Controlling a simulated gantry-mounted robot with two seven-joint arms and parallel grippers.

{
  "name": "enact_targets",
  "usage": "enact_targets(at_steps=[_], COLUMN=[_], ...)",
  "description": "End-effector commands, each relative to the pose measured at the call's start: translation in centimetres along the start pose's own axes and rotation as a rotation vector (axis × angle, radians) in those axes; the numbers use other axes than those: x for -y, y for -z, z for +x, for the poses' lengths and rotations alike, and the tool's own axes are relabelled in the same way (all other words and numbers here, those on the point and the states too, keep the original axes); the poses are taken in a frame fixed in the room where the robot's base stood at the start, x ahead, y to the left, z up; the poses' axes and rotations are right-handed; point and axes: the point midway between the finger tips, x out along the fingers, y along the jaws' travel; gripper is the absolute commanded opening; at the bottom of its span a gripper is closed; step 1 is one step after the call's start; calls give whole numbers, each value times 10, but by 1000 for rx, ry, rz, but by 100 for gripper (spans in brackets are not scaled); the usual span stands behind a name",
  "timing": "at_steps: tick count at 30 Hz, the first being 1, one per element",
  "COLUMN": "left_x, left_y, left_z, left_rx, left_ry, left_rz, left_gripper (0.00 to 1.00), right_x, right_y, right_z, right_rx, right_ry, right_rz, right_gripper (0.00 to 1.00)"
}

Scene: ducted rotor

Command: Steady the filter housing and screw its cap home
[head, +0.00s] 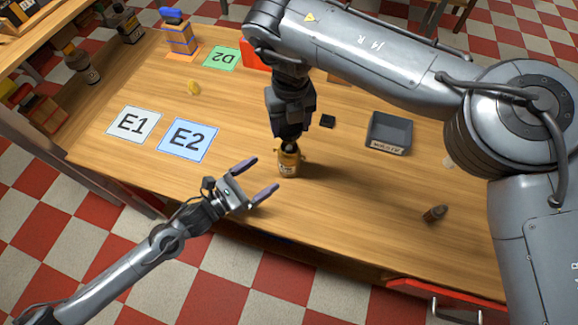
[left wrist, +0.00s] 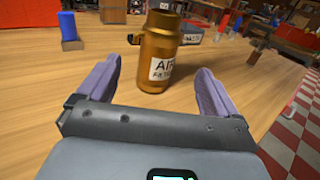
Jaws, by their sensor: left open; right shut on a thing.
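The filter housing (head: 288,166), a gold-amber bottle with a white label, stands upright on the wooden table. It also shows in the left wrist view (left wrist: 158,45), just beyond and between my open left fingers. My left gripper (head: 263,177) is open and empty, low beside the housing on its lower-left side, with its fingers pointing toward it and apart from it. My right gripper (head: 289,142) comes down from above and is shut at the housing's top, on what looks like the dark cap. The cap is mostly hidden by the fingers, so its seating cannot be told.
A grey tray (head: 389,132) and a small black block (head: 327,121) lie beyond the housing. A dark brown piece (head: 435,213) lies at the right. Cards E1 (head: 133,124) and E2 (head: 188,141) lie left. The table's front edge is close below the housing.

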Motion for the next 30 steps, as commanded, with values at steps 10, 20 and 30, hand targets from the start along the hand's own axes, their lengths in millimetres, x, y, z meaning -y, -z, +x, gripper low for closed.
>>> enact_targets(at_steps=[10,20,30], left_x=[-2,-1,-1], left_y=[1,1,0], left_z=[0,15,68], left_rx=[-1,1,2], left_ry=[3,2,2], left_rz=[8,7,6], left_gripper=[93,93,93], right_x=[-1,-1,-1], right_y=[-1,0,0], right_z=[-1,0,0], right_rx=[0,-1,-1], right_ry=[0,0,0], right_rz=[-5,-5,-5], right_gripper=[33,33,33])
